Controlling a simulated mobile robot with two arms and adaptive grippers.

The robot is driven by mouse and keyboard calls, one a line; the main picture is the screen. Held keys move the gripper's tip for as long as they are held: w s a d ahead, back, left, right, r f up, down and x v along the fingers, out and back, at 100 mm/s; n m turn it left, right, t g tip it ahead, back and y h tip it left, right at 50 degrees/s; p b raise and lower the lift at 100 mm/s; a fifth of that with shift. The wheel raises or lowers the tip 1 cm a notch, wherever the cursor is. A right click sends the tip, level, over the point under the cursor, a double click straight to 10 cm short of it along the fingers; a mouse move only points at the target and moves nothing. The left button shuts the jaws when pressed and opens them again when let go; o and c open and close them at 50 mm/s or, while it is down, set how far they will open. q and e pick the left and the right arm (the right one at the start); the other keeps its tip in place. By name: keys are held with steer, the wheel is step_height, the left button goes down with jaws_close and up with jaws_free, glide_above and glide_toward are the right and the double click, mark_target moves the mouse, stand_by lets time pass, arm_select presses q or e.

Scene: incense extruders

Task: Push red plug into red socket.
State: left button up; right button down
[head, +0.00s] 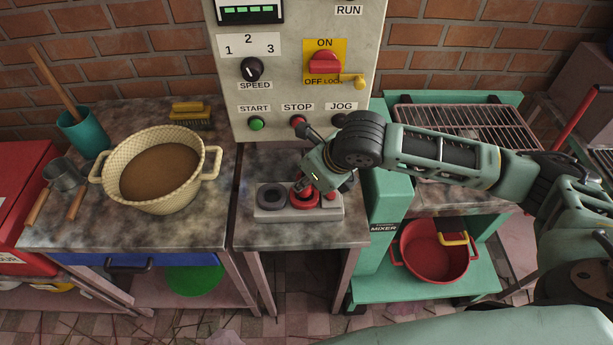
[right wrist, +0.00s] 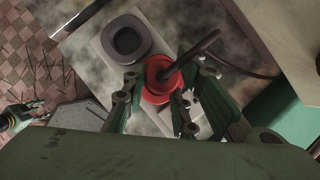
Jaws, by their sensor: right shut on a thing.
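The red socket (head: 305,202) sits on a pale block (head: 262,214) on the small middle table. My right gripper (head: 311,187) reaches down over the block from the right. In the right wrist view, my right gripper (right wrist: 166,92) has its fingers on either side of the red plug (right wrist: 171,83), shut on it. A dark cable (right wrist: 200,48) curves away from the plug. The plug is right at the red socket (right wrist: 152,68); how deep it sits cannot be told. A gripper-like part, perhaps my left gripper (right wrist: 35,112), shows at the left edge; its jaws are unclear.
A dark grey socket (head: 271,197) sits left of the red one. A control panel (head: 290,75) with buttons and a red switch stands behind. A woven basket (head: 155,203) is on the left table. A green mixer stand (head: 383,215) stands close on the right.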

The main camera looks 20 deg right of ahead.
steer(key=shift+f, duration=0.95)
steer(key=c, duration=1.3)
jaws_free()
steer(key=shift+f, duration=0.1)
steer(key=shift+c, duration=0.2)
